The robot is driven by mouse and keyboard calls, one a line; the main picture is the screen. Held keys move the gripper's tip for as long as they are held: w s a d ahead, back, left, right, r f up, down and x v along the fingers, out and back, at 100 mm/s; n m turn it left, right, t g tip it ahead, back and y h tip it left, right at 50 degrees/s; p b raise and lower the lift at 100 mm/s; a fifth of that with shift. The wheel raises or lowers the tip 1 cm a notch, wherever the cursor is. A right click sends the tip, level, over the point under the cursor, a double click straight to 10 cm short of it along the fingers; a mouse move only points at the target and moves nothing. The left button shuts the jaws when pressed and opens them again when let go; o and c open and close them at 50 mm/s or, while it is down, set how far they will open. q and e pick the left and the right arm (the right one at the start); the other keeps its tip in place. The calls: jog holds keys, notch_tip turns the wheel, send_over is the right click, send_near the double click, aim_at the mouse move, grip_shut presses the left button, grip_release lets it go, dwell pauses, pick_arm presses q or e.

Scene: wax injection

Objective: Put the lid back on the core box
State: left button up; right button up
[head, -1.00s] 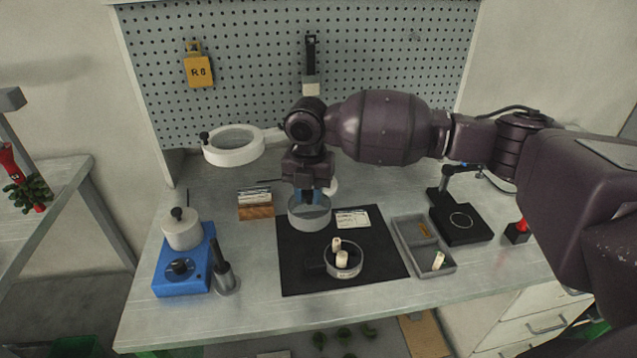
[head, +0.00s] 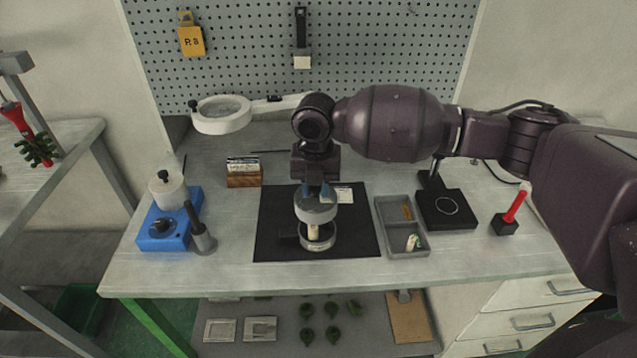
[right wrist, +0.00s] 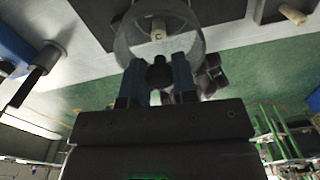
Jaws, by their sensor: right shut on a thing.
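The core box (head: 318,245) is a small round grey container on the black mat (head: 270,225). A pale core (head: 313,232) stands up inside it, partly hidden by the lid. The lid (head: 316,208) is a round, grey, see-through cap. My right gripper (head: 315,190) points down and is shut on its knob, holding it above the box and a little toward its back. In the right wrist view the lid (right wrist: 125,42) is in front of the blue fingers (right wrist: 159,78), with the dark knob between them. My left gripper is not in view.
A grey two-part tray (head: 382,222) with a pale piece in it is right of the mat. A black stand (head: 447,212) is further right. A blue wax unit (head: 160,236) and a dark tool in a holder (head: 203,240) are at left. The front bench strip is clear.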

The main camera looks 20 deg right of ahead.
aim_at(317, 201)
jog(key=shift+d, duration=0.25)
jog(key=shift+a+f+n, duration=0.15)
jog(key=shift+f+n, duration=0.15)
jog(key=shift+f, duration=0.05)
jog(key=shift+f+b, duration=1.1)
jog(key=shift+f, duration=0.15)
jog(key=shift+f+b, duration=0.4)
jog(key=shift+f, duration=0.8)
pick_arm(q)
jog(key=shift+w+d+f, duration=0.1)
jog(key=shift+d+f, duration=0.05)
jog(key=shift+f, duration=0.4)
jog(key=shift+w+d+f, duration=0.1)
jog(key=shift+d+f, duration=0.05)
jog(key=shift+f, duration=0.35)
pick_arm(e)
jog(key=shift+f, duration=0.4)
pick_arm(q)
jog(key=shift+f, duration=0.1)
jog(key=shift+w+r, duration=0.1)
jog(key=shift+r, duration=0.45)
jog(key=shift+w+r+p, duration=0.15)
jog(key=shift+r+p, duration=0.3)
pick_arm(e)
jog(key=shift+f, duration=0.15)
